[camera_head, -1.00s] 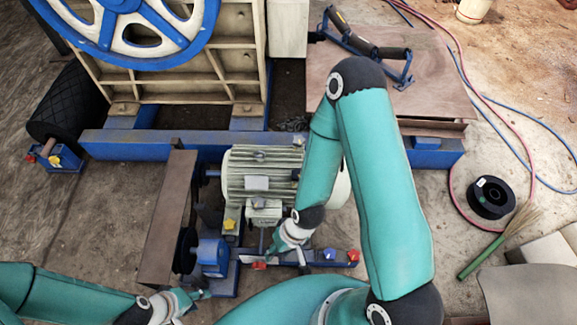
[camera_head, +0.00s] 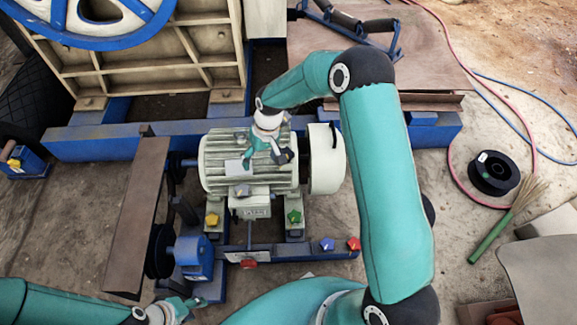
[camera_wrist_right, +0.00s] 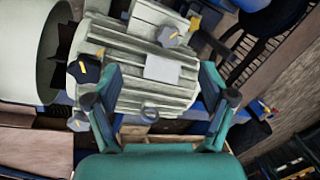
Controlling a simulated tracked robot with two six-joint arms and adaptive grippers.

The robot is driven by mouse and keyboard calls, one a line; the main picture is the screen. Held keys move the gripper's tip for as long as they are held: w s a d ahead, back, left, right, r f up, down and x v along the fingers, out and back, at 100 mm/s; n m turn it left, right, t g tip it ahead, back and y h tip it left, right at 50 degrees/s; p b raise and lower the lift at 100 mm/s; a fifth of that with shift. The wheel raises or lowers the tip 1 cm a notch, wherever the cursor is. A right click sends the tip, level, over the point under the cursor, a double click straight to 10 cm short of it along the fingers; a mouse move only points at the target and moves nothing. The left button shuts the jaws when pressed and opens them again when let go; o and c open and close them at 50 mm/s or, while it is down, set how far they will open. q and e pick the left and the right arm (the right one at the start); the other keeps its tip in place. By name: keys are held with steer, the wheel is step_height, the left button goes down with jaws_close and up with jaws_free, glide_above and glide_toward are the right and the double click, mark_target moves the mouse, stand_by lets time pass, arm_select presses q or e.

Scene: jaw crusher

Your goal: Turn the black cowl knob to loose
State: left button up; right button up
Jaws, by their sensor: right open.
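The black cowl knob (camera_head: 284,156) sits on top of the ribbed grey motor (camera_head: 225,165), near its white end cowl (camera_head: 325,160). In the right wrist view the knob (camera_wrist_right: 88,69) shows a yellow mark and lies just beyond the left-hand fingertip. My right gripper (camera_head: 264,160) is over the motor, beside the knob. Its fingers (camera_wrist_right: 160,82) are spread wide with nothing between them but the motor's surface in view behind. Whether a finger touches the knob cannot be told. My left gripper (camera_head: 187,306) is low at the front left, away from the motor; its jaw opening is unclear.
A grey knob (camera_head: 243,190) is on the motor's box. Yellow (camera_head: 212,220), green (camera_head: 294,217), red (camera_head: 249,263) and blue (camera_head: 327,244) knobs stand around the base. A brown belt guard (camera_head: 135,220) stands left. A cable reel (camera_head: 493,173) lies on open ground at right.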

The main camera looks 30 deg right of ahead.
steer(key=w+d+r+h+b, duration=0.1)
steer(key=w+d+b, duration=0.35)
steer(key=d, duration=0.25)
step_height(320, 180, up, 4)
steer(key=m+h+b, duration=0.1)
steer(key=b, duration=0.2)
glide_above(286, 152)
arm_select(q)
step_height(286, 152, down, 15)
steer(key=b, duration=0.4)
steer(key=shift+r, duration=0.15)
arm_select(e)
steer(key=f, duration=1.6)
steer(key=shift+s+a, duration=0.15)
steer(key=shift+s, duration=0.1)
